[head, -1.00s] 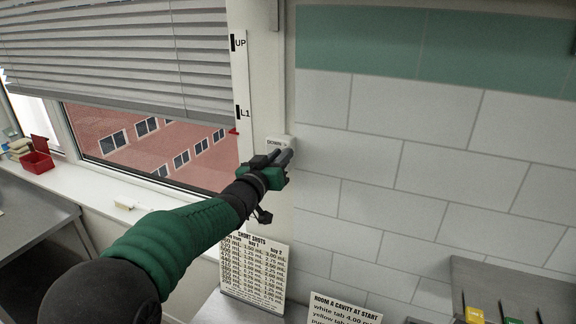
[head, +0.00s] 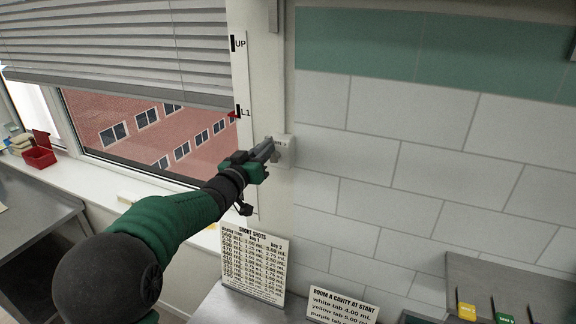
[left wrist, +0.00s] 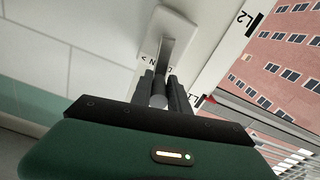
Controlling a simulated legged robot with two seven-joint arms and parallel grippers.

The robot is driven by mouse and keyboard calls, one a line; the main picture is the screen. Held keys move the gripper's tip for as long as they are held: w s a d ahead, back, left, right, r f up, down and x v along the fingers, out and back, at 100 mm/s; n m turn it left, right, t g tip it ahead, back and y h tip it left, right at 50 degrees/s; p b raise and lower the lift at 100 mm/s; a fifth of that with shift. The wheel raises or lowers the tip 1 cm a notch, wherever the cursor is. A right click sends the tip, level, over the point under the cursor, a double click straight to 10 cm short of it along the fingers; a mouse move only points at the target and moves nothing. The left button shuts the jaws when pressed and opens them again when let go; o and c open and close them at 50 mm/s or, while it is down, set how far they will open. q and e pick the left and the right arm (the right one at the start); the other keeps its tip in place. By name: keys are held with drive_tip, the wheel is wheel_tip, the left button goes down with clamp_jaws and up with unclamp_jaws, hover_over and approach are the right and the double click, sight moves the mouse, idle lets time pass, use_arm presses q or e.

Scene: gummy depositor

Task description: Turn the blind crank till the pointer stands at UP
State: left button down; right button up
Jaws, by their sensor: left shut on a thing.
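The slatted blind (head: 120,50) hangs partly lowered over the window. Beside it is a white scale strip (head: 241,75) with marks UP at the top and L1 below. The red pointer (head: 233,114) stands about at L1, well below UP. The crank's white box (head: 286,151) is on the wall post to the right of the strip. My left gripper (head: 267,150) is at the box. In the left wrist view the gripper (left wrist: 160,93) is shut on the knob of the grey crank (left wrist: 167,58). The box's lettering is partly covered.
Two printed cards, a tall one (head: 253,265) and a low one (head: 340,307), stand below the crank. A grey metal holder (head: 535,285) with coloured tabs is at the lower right. A red box (head: 40,157) sits on the windowsill at left. The tiled wall right of the crank is clear.

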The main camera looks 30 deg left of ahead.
use_arm(q)
drive_tip(key=shift+w+a+f+p, duration=0.15)
drive_tip(key=shift+a+p, duration=0.35)
drive_tip(key=shift+a, duration=0.65)
drive_tip(key=a+f, duration=0.1)
drive_tip(key=f, duration=0.1)
drive_tip(key=a+f+b, duration=0.1)
drive_tip(key=f, duration=0.1)
drive_tip(key=shift+a+b, duration=0.2)
drive_tip(key=shift+b, duration=0.1)
